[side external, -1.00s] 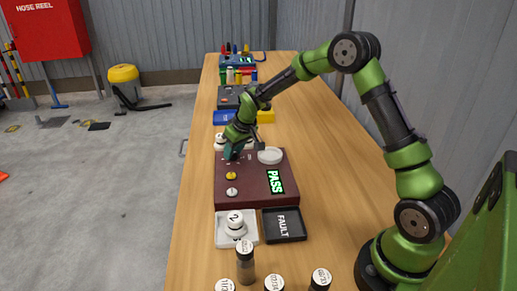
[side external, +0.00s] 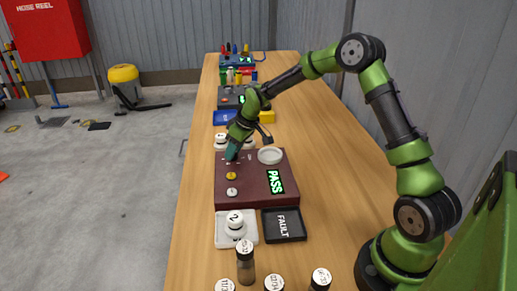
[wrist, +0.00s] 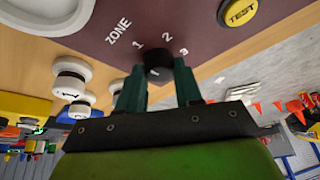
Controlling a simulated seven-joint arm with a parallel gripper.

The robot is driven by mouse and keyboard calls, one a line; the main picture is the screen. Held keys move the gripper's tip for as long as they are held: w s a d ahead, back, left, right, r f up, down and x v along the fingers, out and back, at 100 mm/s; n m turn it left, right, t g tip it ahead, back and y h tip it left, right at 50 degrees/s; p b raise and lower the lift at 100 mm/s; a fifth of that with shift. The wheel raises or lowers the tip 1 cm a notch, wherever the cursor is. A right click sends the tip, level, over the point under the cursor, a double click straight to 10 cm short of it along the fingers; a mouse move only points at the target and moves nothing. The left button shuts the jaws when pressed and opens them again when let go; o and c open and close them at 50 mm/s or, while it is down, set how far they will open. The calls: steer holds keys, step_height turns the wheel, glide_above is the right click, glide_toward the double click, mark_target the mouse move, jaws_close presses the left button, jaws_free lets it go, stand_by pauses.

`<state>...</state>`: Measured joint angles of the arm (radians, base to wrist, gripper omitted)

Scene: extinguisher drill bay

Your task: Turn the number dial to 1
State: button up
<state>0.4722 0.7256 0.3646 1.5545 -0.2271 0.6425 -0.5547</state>
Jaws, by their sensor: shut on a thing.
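The number dial (wrist: 158,60) is a small black knob on the dark red panel (side external: 255,193), beside the printed word ZONE and the numbers 1, 2 and 3 in the wrist view. A small white mark shows on the knob, but I cannot tell for sure which number it points to. My gripper (wrist: 158,70) is shut on the dial, one teal finger on each side of it. In the side view my gripper (side external: 232,152) is at the panel's far left part and hides the dial.
A yellow TEST button (wrist: 241,11) sits near the dial; a green PASS display (side external: 275,182) is on the panel. A round white dish (side external: 270,155) is at its far edge. A black FAULT tray (side external: 285,225) and a white tray (side external: 221,240) lie in front. Several white-capped items stand around.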

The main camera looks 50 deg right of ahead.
steer(key=o, duration=1)
steer(key=v, duration=1.7)
steer(key=shift+w, duration=0.1)
steer(key=shift+s+a+r+m+t+y, duration=0.1)
steer(key=shift+s+a+r+m+t, duration=0.75)
steer(key=shift+s+a, duration=2.3)
steer(key=shift+s+a+r+m+t+y, duration=0.15)
steer(key=shift+s+a+r+m, duration=0.75)
steer(key=shift+s, duration=4.05)
steer(key=shift+s+a+r+m+t+y, duration=0.1)
steer(key=shift+s+a+r+m+t, duration=0.3)
steer(key=shift+s+a+m, duration=2.65)
